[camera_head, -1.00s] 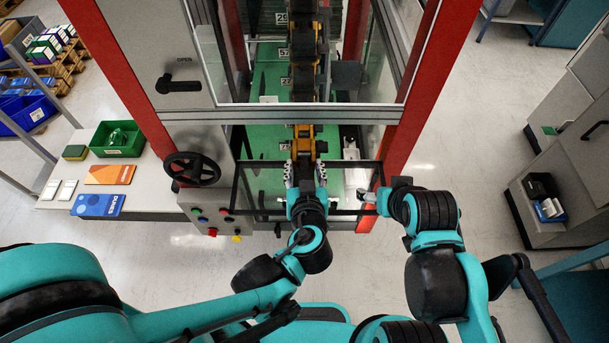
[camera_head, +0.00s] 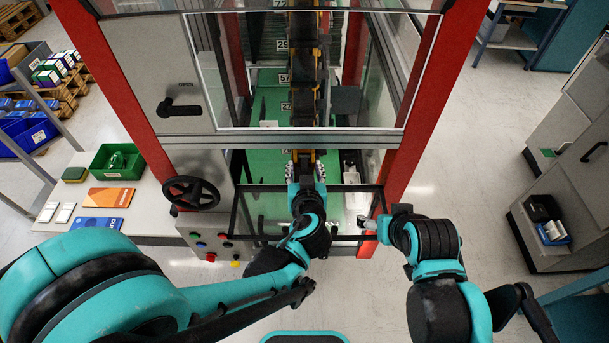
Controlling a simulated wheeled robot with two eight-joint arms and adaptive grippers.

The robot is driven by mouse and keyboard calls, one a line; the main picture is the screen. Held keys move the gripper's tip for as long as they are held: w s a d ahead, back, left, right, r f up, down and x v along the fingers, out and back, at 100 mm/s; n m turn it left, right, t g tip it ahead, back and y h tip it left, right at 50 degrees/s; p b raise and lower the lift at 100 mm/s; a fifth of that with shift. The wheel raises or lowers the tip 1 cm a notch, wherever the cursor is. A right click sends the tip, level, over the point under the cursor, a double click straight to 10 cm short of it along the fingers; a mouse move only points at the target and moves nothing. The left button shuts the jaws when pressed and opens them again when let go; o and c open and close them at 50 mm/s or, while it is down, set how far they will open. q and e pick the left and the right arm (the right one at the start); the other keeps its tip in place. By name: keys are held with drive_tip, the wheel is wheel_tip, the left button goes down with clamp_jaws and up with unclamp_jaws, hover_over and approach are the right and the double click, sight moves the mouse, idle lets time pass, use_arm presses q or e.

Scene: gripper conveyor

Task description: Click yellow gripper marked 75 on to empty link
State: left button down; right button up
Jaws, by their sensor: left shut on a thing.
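My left gripper (camera_head: 305,168) is shut on a yellow gripper piece (camera_head: 303,155) at the machine's opening, just below the window's lower rail. Only a small part of the yellow piece shows between my fingers, and no number can be read on it. Beyond it, a dark chain (camera_head: 304,80) with yellow parts runs away from me up the middle of the machine. The empty link cannot be made out. My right gripper (camera_head: 368,222) is at the right, by the lower right part of the black frame (camera_head: 345,188); its fingers are too small to judge.
Red posts (camera_head: 418,110) flank the opening. A handwheel (camera_head: 191,193) and a button panel (camera_head: 215,240) are at its left. A side table holds a green bin (camera_head: 117,160) and an orange card (camera_head: 109,197). Numbered labels (camera_head: 284,77) lie on the green floor beside the chain.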

use_arm(q)
drive_tip(key=shift+w+f, duration=0.2)
drive_tip(key=shift+w, duration=1.9)
use_arm(e)
drive_tip(key=shift+f, duration=0.15)
use_arm(q)
drive_tip(key=shift+w+b, duration=0.5)
drive_tip(key=shift+w, duration=1.55)
use_arm(e)
drive_tip(key=shift+f, duration=0.35)
drive_tip(key=shift+w, duration=0.1)
use_arm(q)
drive_tip(key=c, duration=0.6)
unclamp_jaws()
drive_tip(key=shift+s, duration=0.1)
drive_tip(key=shift+r, duration=0.1)
drive_tip(key=v, duration=1.2)
drive_tip(key=shift+a, duration=0.1)
